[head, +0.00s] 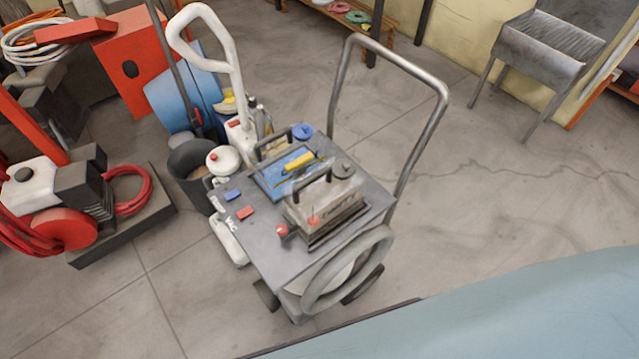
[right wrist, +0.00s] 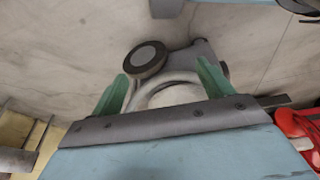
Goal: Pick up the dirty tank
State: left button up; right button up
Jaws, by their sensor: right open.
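On the dark grey top of a cart (head: 258,232) stands a grey, boxy tank (head: 325,213) with a black carry handle and a cap; it is probably the dirty tank, though I cannot read its label. Behind it on the cart is a blue tank or tray (head: 272,184) with a dark handle and a yellow item on it. My right gripper (right wrist: 164,82) shows its two green fingers apart in the right wrist view. A pale hose coil (right wrist: 180,92) shows between and beyond them; contact cannot be told. Neither gripper shows in the head view.
The cart has a tall metal push handle (head: 438,95) and a grey hose coil (head: 372,250) on its front side. A white upright machine (head: 236,85), a dark bucket (head: 188,170) and a red machine (head: 65,225) stand left. Floor right of the cart is clear.

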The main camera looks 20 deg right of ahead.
jog(key=o, duration=0.4)
jog(key=w+r+t, duration=0.3)
jog(key=w+r, duration=0.5)
jog(key=w, duration=0.2)
jog(key=shift+w+a+r+y+p, duration=0.15)
jog(key=shift+a+r+y+p, duration=0.2)
jog(key=shift+y+p, duration=0.1)
jog(key=n+t+y+p, duration=0.15)
jog(key=t+y, duration=0.25)
jog(key=t, duration=0.4)
send_near(315, 180)
jog(key=x, duration=0.6)
jog(key=shift+w+r, duration=0.2)
jog(key=shift+w, duration=0.05)
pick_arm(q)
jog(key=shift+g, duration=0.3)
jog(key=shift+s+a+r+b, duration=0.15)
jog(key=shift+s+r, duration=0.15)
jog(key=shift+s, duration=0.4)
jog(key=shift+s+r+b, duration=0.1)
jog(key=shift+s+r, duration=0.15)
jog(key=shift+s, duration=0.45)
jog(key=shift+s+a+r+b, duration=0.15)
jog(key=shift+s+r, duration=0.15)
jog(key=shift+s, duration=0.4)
pick_arm(e)
jog(key=shift+f+x, duration=0.15)
jog(key=shift+x, duration=1.4)
jog(key=shift+f+x, duration=0.1)
jog(key=shift+x, duration=1.45)
